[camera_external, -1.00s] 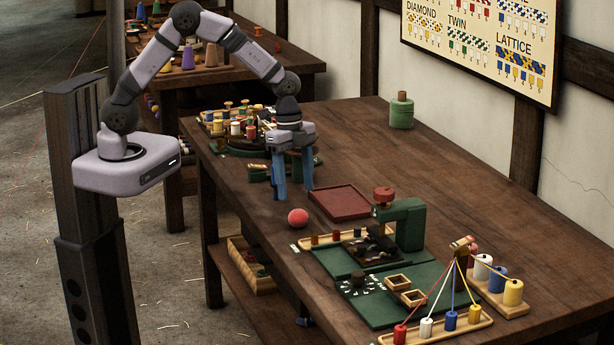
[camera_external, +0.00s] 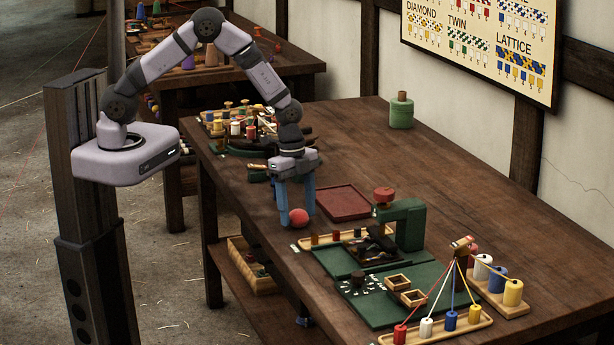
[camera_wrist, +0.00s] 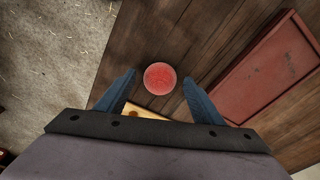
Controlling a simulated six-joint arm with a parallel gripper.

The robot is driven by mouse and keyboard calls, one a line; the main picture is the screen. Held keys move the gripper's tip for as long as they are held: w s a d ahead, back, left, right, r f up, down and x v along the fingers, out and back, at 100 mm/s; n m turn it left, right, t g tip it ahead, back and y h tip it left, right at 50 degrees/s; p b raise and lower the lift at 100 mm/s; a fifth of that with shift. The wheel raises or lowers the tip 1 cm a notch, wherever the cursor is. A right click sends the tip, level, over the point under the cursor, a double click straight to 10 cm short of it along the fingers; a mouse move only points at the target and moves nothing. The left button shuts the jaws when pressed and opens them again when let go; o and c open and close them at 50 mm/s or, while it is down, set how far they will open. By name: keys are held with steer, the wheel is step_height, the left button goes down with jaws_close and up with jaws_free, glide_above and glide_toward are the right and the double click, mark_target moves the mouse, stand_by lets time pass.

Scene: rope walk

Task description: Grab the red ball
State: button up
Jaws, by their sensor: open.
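The red ball (camera_external: 299,217) rests on the wooden table near its left edge. My gripper (camera_external: 297,220) points down with its blue fingers apart at the ball; one finger is just left of it and the other is behind and to its right. In the wrist view the ball (camera_wrist: 160,78) shows whole, centred between the two fingers (camera_wrist: 160,82) and slightly beyond their tips, with a gap on each side.
A dark red tray (camera_external: 344,203) lies right of the gripper. A wooden peg strip (camera_external: 325,242) and a green press-like device (camera_external: 408,225) stand in front. The table edge drops to the floor close on the left.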

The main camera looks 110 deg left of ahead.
steer(key=shift+f, duration=0.2)
steer(key=c, duration=1.1)
steer(key=shift+r, duration=0.15)
